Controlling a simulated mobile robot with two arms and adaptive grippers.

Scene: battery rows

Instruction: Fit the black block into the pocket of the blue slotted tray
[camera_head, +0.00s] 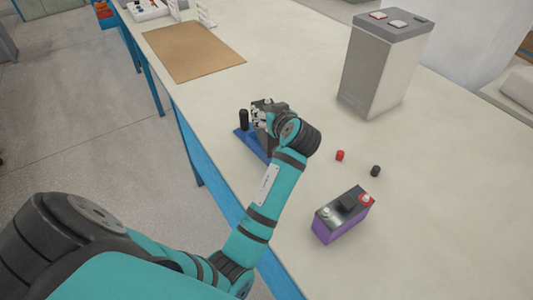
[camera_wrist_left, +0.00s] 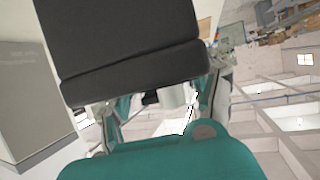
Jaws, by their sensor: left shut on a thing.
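The blue slotted tray (camera_head: 241,134) lies near the table's left edge in the head view, partly covered by my left arm. A black upright post (camera_head: 243,119) stands at its far left end. My left gripper (camera_head: 262,115) is over the tray and shut on a dark block (camera_head: 263,138), which I take as the black block. The block is mostly hidden, and I cannot tell whether it sits in the pocket. In the left wrist view a large dark shape fills the upper middle above the finger parts; I cannot tell what it is. My right gripper is not in view.
A purple and black battery (camera_head: 343,215) stands at the near right, with a red cap (camera_head: 340,155) and a black cap (camera_head: 375,171) loose behind it. A tall grey box (camera_head: 378,65) stands at the back right. A brown board (camera_head: 193,50) lies behind the tray.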

